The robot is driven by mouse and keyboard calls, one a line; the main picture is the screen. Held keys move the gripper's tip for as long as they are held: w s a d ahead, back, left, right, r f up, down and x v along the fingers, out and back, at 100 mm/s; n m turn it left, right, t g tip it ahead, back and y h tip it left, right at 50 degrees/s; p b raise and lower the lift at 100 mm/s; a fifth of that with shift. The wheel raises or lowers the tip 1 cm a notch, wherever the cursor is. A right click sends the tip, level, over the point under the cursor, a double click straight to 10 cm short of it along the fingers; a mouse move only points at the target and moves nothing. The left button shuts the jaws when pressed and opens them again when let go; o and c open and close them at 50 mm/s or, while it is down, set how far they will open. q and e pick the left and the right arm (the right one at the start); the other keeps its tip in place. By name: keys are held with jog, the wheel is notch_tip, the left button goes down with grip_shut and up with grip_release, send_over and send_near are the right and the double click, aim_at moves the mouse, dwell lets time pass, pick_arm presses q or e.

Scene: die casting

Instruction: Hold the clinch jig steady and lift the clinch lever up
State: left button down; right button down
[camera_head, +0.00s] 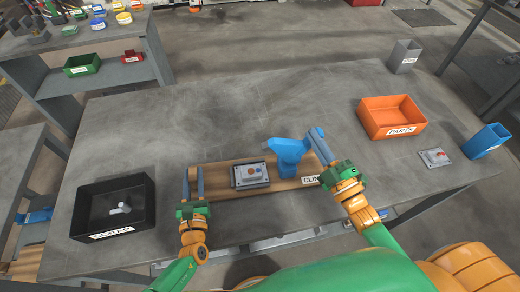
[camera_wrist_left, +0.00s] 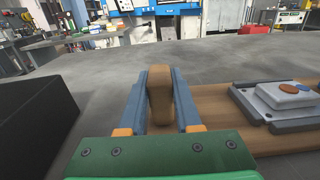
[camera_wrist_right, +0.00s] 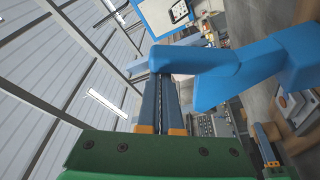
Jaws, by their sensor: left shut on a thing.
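The clinch jig is a long wooden board (camera_head: 220,180) with a grey fixture plate and a blue clinch press (camera_head: 289,165) near its right end. The blue clinch lever (camera_head: 288,145) is at the press's top; it also shows in the right wrist view (camera_wrist_right: 215,82). My left gripper (camera_head: 193,172) is shut on the upright wooden handle (camera_wrist_left: 160,92) at the board's left end. My right gripper (camera_head: 314,134) has its fingers close together beside the lever. In the right wrist view the lever's end covers its fingertips, so contact is unclear.
A grey part with round orange and blue pieces (camera_head: 251,173) sits in the fixture. A black scrap bin (camera_head: 80,195) stands left. An orange parts bin (camera_head: 393,118), a small plate with a red piece (camera_head: 435,157) and a blue container (camera_head: 485,141) stand right. The table behind the jig is clear.

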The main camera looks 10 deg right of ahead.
pick_arm(q)
jog(key=shift+a, duration=0.35)
pick_arm(e)
jog(key=shift+d+f, duration=0.2)
jog(key=shift+f, duration=0.05)
pick_arm(q)
jog(key=shift+d, duration=0.25)
pick_arm(e)
jog(key=s+a, duration=0.1)
jog(key=s, duration=0.8)
jog(key=shift+s+a+r, duration=0.2)
jog(key=shift+a+r, duration=0.1)
jog(key=shift+r, duration=0.1)
